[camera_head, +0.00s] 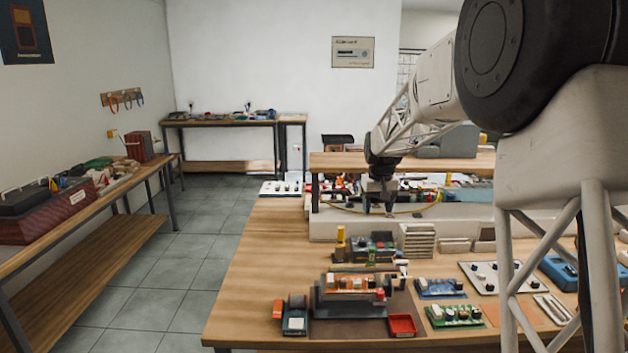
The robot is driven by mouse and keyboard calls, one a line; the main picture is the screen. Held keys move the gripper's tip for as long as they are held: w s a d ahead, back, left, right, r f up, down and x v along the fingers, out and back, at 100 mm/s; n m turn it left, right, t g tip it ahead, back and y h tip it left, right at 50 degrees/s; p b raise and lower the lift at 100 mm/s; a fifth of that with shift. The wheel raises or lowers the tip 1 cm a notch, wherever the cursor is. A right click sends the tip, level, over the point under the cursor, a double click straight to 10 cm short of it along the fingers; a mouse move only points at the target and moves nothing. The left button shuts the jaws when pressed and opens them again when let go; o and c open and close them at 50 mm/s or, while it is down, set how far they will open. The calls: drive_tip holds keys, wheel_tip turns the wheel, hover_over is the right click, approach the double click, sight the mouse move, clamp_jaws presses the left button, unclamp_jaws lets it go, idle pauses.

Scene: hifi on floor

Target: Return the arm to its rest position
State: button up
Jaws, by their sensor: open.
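My arm comes in from the right side of the head view and reaches left and away over the wooden workbench (255,275). My gripper (377,208) hangs at the end of the arm, pointing down, in front of the bench's raised shelf (335,162). Its fingers are apart and I see nothing held between them. The gripper is above the back part of the bench; whether it touches anything behind it I cannot tell.
An orange-and-grey device (350,295), a red tray (402,325), a green circuit board (454,316) and a blue case (562,272) lie on the bench. The bench's left part is clear. A side table (110,240) with tools stands left, across a tiled floor (190,260).

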drive_tip(key=s+r+t, duration=0.1)
drive_tip(key=s+r, duration=0.2)
drive_tip(key=s, duration=1.1)
drive_tip(key=s+r, duration=0.4)
drive_tip(key=s, duration=1.1)
drive_tip(key=s+f, duration=0.3)
drive_tip(key=s, duration=0.9)
drive_tip(key=s+f+m, duration=0.1)
drive_tip(key=s+f, duration=0.3)
drive_tip(key=s, duration=0.8)
drive_tip(key=shift+s+m+t, duration=0.2)
drive_tip(key=shift+m+t, duration=0.1)
drive_tip(key=shift+t, duration=0.1)
drive_tip(key=shift+f, duration=0.1)
